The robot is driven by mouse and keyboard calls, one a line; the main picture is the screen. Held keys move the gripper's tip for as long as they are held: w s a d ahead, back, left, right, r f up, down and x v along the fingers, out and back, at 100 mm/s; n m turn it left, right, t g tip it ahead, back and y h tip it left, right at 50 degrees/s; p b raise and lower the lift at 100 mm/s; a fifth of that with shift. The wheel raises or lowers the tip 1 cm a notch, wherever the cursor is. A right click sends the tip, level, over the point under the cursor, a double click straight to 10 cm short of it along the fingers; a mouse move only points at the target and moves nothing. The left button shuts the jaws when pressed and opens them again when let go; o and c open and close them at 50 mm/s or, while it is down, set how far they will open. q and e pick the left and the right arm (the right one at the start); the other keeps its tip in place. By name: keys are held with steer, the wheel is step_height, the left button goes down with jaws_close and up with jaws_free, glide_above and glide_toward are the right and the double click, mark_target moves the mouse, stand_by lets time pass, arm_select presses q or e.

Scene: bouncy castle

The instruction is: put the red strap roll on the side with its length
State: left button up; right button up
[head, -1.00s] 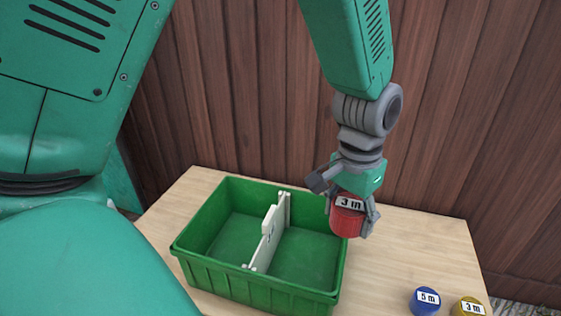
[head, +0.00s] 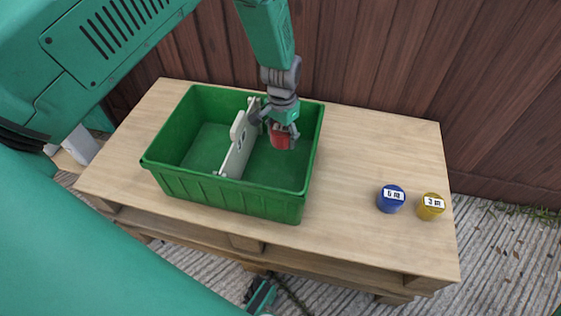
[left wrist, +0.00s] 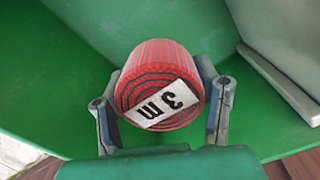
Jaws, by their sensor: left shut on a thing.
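The red strap roll (head: 282,140), labelled 3 m, is in my left gripper (head: 283,133). In the left wrist view the roll (left wrist: 160,80) sits between the two fingers, its label facing the camera. The gripper points down into the right compartment of the green crate (head: 225,195), right of the white divider (head: 232,160). The roll shows against the crate's green inside; I cannot tell whether it touches the floor. A small plate with marks too small to read is on the divider.
The crate stands on a light wooden pallet table (head: 370,150). A blue roll (head: 391,200) labelled 5 m and a yellow roll (head: 431,207) labelled 3 m stand at the right. The table between crate and rolls is clear. A brown plank wall (head: 400,60) rises behind.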

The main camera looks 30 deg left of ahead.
mark_target(282, 128)
arm_select(q)
step_height(282, 128, down, 5)
steer(key=shift+d+r+b, duration=0.1)
steer(key=shift+r+b, duration=0.05)
steer(key=shift+b, duration=0.6)
steer(key=shift+f+b, duration=0.65)
steer(key=shift+f, duration=1.1)
steer(key=shift+f, duration=0.15)
steer(key=o, duration=1.3)
steer(key=shift+c, duration=0.2)
step_height(282, 128, up, 12)
steer(key=p, duration=0.4)
steer(key=shift+r, duration=0.2)
